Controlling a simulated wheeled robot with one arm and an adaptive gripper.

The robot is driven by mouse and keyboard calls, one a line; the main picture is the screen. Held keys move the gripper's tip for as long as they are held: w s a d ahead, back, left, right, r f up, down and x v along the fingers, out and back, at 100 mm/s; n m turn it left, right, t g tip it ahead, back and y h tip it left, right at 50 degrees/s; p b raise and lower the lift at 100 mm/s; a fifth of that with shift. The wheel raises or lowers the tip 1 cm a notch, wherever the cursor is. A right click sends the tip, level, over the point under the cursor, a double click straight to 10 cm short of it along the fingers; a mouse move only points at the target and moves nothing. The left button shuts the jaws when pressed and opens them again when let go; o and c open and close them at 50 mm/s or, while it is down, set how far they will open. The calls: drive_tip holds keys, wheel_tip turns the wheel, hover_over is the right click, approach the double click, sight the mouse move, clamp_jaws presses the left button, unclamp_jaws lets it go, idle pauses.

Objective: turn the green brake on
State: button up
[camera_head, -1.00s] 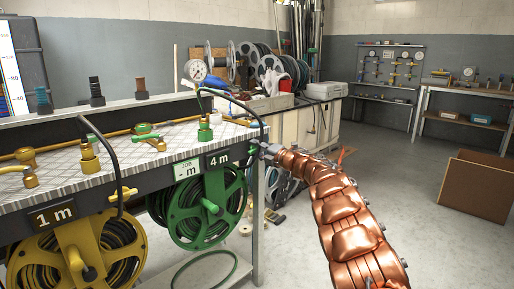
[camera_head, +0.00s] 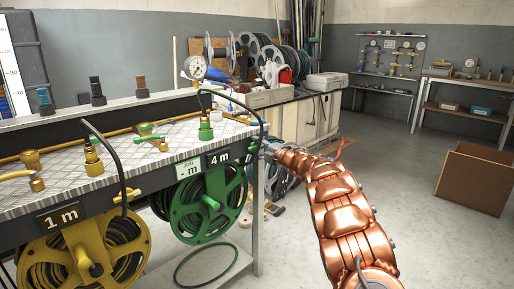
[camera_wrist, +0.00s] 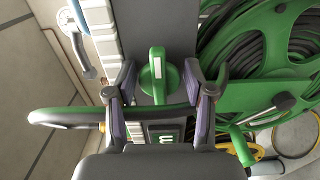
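The green brake (camera_wrist: 157,72) is a green handle with a white stripe, on a dark surface in the wrist view. It stands upright in that picture, between the two fingers of my gripper (camera_wrist: 159,82). The fingers are apart, with a gap visible on each side of the handle. In the head view my gripper (camera_head: 267,149) is at the end of my copper arm, by the right end of the bench. The green hose reel (camera_head: 208,203) hangs under the bench and also fills the right of the wrist view (camera_wrist: 250,95).
A yellow reel (camera_head: 82,258) hangs left of the green one. A black hose (camera_head: 245,106) arches over the bench (camera_head: 105,172) near my gripper and crosses the wrist view. The floor at right is open, with a brown box (camera_head: 476,180).

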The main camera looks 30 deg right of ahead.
drive_tip(key=shift+o, duration=0.8)
drive_tip(key=v, duration=1.2)
drive_tip(key=shift+r, duration=0.1)
